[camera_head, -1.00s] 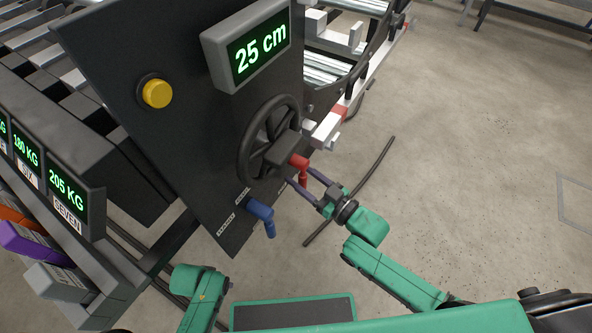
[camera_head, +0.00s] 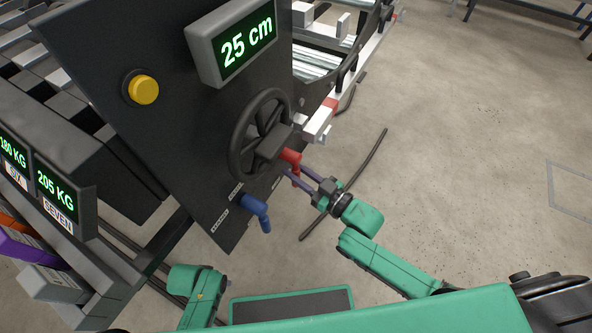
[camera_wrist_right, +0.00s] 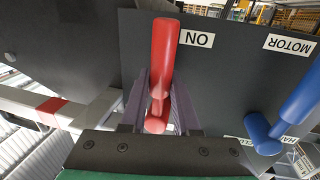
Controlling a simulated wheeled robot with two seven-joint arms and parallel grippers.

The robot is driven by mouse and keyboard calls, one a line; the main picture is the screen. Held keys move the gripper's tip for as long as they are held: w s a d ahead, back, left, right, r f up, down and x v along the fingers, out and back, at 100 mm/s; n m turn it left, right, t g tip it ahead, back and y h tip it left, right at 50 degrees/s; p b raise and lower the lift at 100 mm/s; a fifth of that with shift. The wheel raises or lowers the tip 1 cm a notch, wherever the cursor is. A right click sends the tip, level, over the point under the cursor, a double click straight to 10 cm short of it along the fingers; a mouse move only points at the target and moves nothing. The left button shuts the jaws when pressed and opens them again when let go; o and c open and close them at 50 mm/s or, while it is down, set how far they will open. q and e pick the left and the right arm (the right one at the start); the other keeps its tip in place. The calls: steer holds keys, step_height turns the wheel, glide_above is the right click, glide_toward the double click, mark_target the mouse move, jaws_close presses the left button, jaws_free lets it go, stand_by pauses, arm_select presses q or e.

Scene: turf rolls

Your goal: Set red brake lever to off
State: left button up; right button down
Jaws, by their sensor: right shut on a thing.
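The red brake lever (camera_head: 291,157) sticks out of the dark control panel below the black handwheel. Its handle hangs downward in the head view. My right gripper (camera_head: 296,178) reaches it from the lower right and is shut on the handle. In the right wrist view the red lever (camera_wrist_right: 165,55) runs between the two dark fingers of my right gripper (camera_wrist_right: 160,105). An ON label (camera_wrist_right: 197,40), upside down there, sits beside the lever. The lever's other label is not visible in that view. My left gripper is out of view; only green arm parts show at the bottom.
A blue lever (camera_head: 257,210) sits on the panel close to the left of the red one. The black handwheel (camera_head: 258,135) is just above. A yellow button (camera_head: 144,90) and a 25 cm display (camera_head: 245,47) are higher up. Open floor (camera_head: 450,170) lies to the right.

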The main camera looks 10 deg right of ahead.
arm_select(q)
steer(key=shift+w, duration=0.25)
